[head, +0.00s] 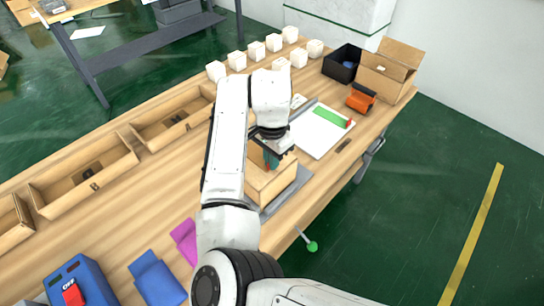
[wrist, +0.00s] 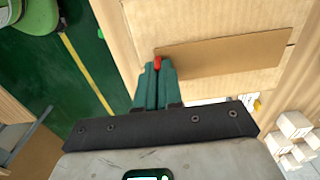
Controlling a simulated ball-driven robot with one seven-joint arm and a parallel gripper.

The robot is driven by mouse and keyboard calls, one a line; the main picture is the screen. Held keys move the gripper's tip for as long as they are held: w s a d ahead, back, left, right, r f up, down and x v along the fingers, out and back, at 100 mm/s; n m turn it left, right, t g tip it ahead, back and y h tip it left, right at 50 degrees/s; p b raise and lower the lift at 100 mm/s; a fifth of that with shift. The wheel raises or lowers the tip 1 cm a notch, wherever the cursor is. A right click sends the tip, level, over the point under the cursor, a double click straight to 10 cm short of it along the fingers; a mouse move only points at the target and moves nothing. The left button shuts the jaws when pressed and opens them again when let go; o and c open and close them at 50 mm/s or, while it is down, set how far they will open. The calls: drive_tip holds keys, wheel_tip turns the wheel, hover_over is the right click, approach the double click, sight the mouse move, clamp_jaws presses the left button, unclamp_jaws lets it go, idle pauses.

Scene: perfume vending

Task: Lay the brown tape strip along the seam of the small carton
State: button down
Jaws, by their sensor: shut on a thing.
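The small carton (head: 272,184) stands on the wooden table on a grey plate, below my gripper (head: 272,158). In the wrist view the carton's light cardboard top (wrist: 200,20) fills the upper middle. The brown tape strip (wrist: 225,52) lies over the carton top there, stretching right from my fingertips. A small red tab (wrist: 157,61) shows at its left end, between the tips of my gripper (wrist: 157,70). The green fingers are close together, shut on the tape strip at this tab. I cannot tell whether the strip touches the carton along its whole length. The arm hides part of the carton in the head view.
A white board (head: 316,143) with a green strip (head: 331,117) lies beyond the carton. An orange tape dispenser (head: 361,97), an open carton (head: 389,72) and a black bin (head: 343,63) stand farther back. Several white boxes (head: 256,51) line the far side. Wooden trays (head: 85,178) are left.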

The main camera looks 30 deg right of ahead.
drive_tip(key=shift+f, duration=0.3)
drive_tip(key=c, duration=1.2)
unclamp_jaws()
drive_tip(key=shift+r+p, duration=2.8)
drive_tip(key=shift+r, duration=0.3)
drive_tip(key=shift+f, duration=0.1)
